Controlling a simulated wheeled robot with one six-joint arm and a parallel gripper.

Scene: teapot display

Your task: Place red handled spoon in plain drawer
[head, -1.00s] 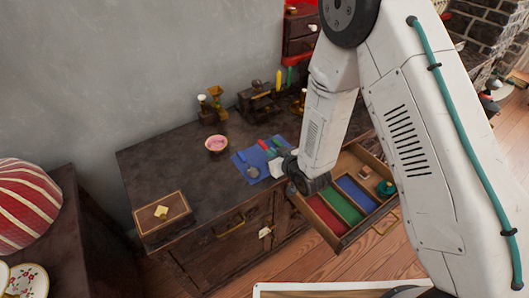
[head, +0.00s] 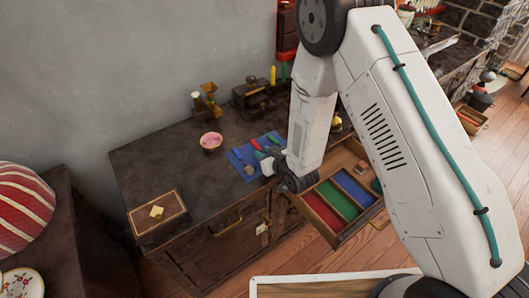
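A blue cloth (head: 236,158) lies on the dark cabinet top with several small utensils on it. One has a red handle (head: 257,145) and looks like the red handled spoon; its far end is too small to make out. My gripper (head: 268,161) is low at the cloth's right edge, close to the utensils, partly hidden by my wrist. Its fingers are too small to tell open from shut. An open drawer (head: 338,240) below has red, green and blue lined compartments. I cannot tell which is the plain drawer.
A pink bowl (head: 210,142), a brass grinder (head: 209,99) and a wooden box (head: 157,214) stand on the cabinet. A striped red lamp shade (head: 25,208) is at far left. My arm hides the open drawer's right part.

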